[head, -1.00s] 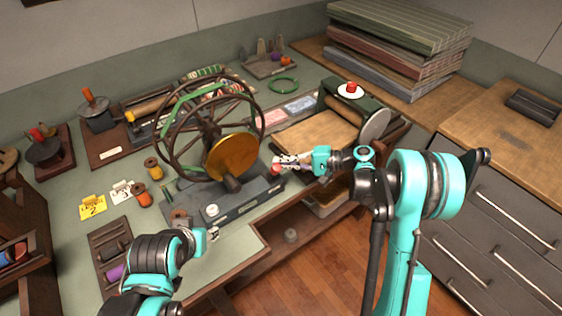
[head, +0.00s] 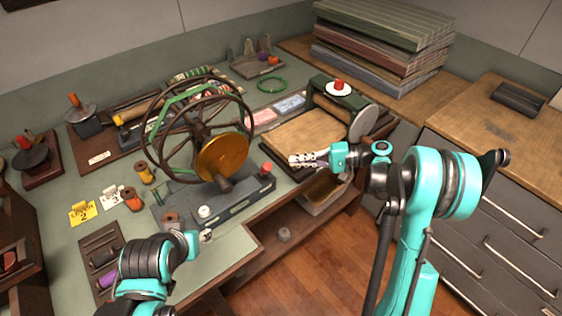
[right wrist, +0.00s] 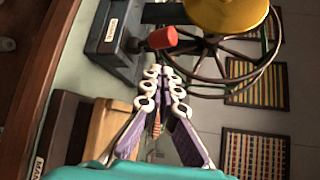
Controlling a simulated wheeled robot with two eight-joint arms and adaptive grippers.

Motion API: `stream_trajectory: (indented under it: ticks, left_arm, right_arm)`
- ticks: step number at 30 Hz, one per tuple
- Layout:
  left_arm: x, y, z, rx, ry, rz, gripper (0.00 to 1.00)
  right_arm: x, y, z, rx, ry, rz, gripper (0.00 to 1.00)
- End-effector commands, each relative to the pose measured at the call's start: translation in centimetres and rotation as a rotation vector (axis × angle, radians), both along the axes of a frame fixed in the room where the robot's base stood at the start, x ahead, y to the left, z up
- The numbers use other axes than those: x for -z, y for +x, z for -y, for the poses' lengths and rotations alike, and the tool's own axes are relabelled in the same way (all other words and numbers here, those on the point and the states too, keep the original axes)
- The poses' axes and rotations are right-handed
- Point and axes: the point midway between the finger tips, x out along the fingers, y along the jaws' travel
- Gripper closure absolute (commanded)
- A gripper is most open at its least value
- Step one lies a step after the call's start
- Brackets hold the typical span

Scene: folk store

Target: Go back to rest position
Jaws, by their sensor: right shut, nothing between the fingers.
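My right gripper (head: 292,160) is shut and empty, in the air over the front edge of the wooden board of the green-ended machine. It also shows in the right wrist view (right wrist: 164,72), its fingers together. The red knob (head: 266,168) on the grey base of the wheel machine stands to its left, apart from it. In the right wrist view this knob (right wrist: 162,38) is just above the fingertips. My left gripper (head: 207,236) is low over the front of the worktable, near a white knob (head: 204,212); its fingers are small and partly hidden.
The spoked wheel (head: 198,130) with a gold disc (head: 222,157) stands between my arms. Spools and a yellow card (head: 82,212) lie at left. The machine with a red button (head: 339,85) is behind my right gripper. Wooden floor (head: 310,262) is open in front.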

Motion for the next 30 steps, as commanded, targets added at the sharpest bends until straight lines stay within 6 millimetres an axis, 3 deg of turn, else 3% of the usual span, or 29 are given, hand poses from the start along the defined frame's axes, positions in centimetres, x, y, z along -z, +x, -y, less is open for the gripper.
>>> stream_trajectory:
  ticks: [4, 10, 23, 30]
  left_arm:
    - [0.0, 0.0, 0.0, 0.000, 0.000, 0.000, 0.60]
    - [0.0, 0.0, 0.0, 0.000, 0.000, 0.000, 0.60]
    - [0.0, 0.0, 0.0, 0.000, 0.000, 0.000, 0.60]
    - [0.0, 0.0, 0.0, 0.000, 0.000, 0.000, 0.60]
  right_arm:
    - [-0.5, -0.3, 2.5, 0.003, 0.000, 0.001, 1.00]
    - [-0.9, -0.6, 3.8, 0.002, 0.000, 0.001, 1.00]
    - [-0.9, -0.6, 3.8, 0.003, -0.003, 0.000, 1.00]
    - [-2.6, -2.4, 1.5, 0.041, -0.173, -0.008, 1.00]
